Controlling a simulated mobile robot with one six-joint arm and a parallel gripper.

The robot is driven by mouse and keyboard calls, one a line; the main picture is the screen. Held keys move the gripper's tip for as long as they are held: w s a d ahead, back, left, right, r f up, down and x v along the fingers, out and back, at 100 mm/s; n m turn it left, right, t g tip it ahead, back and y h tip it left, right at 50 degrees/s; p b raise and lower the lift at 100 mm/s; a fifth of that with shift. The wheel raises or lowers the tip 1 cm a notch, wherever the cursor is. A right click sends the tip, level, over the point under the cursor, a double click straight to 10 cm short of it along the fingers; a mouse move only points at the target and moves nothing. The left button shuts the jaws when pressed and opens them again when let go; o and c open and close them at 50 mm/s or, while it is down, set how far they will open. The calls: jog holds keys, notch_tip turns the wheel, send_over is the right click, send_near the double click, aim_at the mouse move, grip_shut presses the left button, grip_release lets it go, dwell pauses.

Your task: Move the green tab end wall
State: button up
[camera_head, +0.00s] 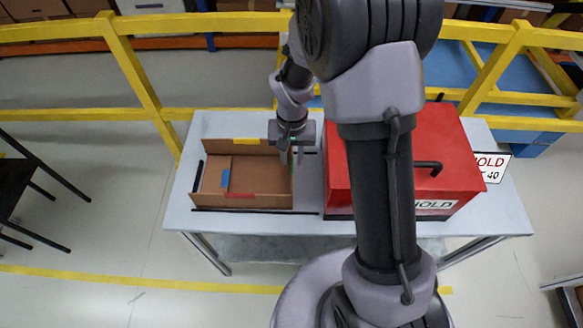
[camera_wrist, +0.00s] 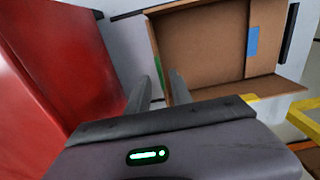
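A brown cardboard box (camera_head: 262,178) lies open on the table. Its green tab (camera_wrist: 158,67) is on the end wall nearest my gripper, and this wall also shows at the box's right end in the head view (camera_head: 291,185). My gripper (camera_wrist: 160,77) points down at this wall, with its fingers apart. One finger appears on the outer side and the other on the box side; contact cannot be told. In the head view my gripper (camera_head: 291,157) is over the box's right end. Blue (camera_head: 225,180), yellow (camera_head: 246,141) and red (camera_head: 239,195) tabs mark other panels.
A red bin (camera_head: 450,150) with a black handle and a HOLD label stands right of the box, with a narrow gap between. Black strips (camera_head: 197,176) lie beside the box on the light table (camera_head: 280,224). A yellow railing (camera_head: 135,75) runs behind.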

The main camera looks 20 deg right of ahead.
notch_tip(320, 180, down, 5)
jog(key=shift+r+b, duration=0.1)
jog(key=shift+b, duration=0.5)
grip_shut()
dwell(1.0)
